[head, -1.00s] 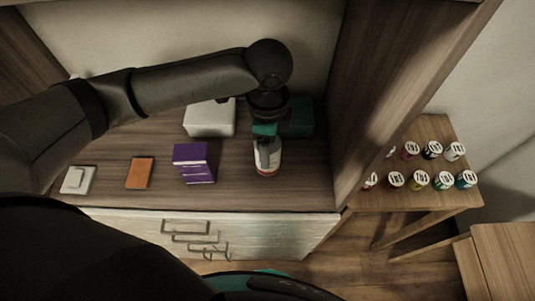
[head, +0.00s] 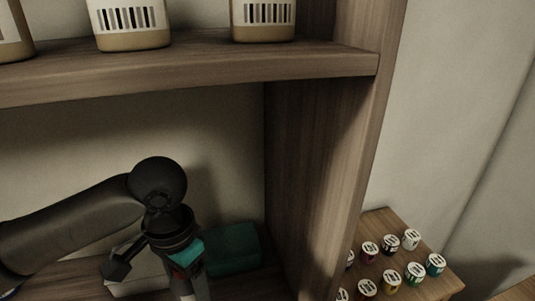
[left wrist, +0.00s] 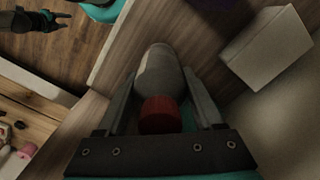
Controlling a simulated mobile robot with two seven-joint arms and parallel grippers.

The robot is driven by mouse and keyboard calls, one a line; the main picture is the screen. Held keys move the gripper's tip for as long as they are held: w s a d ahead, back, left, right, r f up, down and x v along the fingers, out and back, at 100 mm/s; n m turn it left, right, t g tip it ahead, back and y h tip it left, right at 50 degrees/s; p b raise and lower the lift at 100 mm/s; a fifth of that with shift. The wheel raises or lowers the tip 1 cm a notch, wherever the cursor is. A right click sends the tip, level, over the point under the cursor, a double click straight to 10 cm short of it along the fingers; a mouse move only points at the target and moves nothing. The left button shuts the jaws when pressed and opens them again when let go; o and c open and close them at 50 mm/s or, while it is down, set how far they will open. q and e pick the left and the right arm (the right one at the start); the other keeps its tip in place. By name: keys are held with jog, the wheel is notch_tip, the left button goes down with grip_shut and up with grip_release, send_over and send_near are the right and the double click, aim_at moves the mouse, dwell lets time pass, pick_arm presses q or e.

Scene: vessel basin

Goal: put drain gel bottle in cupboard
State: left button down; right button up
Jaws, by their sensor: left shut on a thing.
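The bottle I take for the drain gel bottle has a grey body and red cap, seen in the left wrist view (left wrist: 160,75). My left gripper (left wrist: 158,88) is shut on it, with one finger on each side near the cap. In the head view my left gripper (head: 188,265) is low in the cupboard bay, and only part of the bottle (head: 198,289) shows below it. Whether its base touches the board is hidden. My right gripper (left wrist: 58,20) shows empty, with fingers apart, over the floor in the left wrist view.
A teal box (head: 234,250) and a white box (head: 135,284) stand behind the gripper. An upper shelf (head: 200,75) holds several barcoded bottles (head: 131,22). A side panel (head: 312,180) bounds the bay. A side table (head: 379,224) holds several small jars.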

pick_arm(q)
jog(key=n+b, duration=0.1)
jog(key=a+f+n+b, duration=0.1)
jog(key=n, duration=0.1)
jog(key=n+b, duration=0.2)
jog(key=shift+s+a+f, duration=0.2)
jog(key=shift+a+f, duration=0.15)
jog(key=shift+a, duration=0.05)
jog(key=shift+s+a+r+n+b, duration=0.15)
jog(key=shift+n+b, duration=0.25)
jog(key=shift+n, duration=0.4)
